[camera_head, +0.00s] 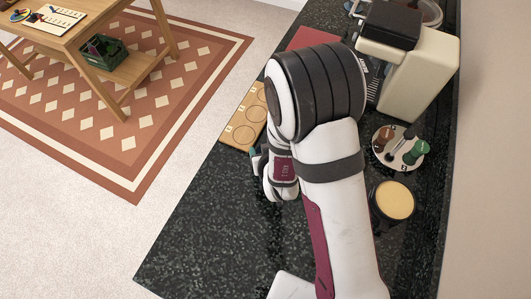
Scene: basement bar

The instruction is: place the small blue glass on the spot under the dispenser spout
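A cream dispenser (427,72) with a dark top stands on the black speckled counter at the upper right. A dark ribbed tray (374,82) shows at its left, partly covered by my arm. I cannot make out the spout or the spot under it. My gripper (258,161) is low over the counter at the arm's left side, just below the wooden board, and mostly hidden by the wrist. A small teal patch shows beside it; I cannot tell whether this is part of the gripper. The small blue glass is not clearly visible. The finger opening is hidden.
A wooden board (246,121) with ringed circles lies near the counter's left edge. A red mat (312,37) lies behind my arm. A round tray (390,158) with several small items and a yellow-topped pot (395,200) stand right. The counter's front left (205,235) is clear.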

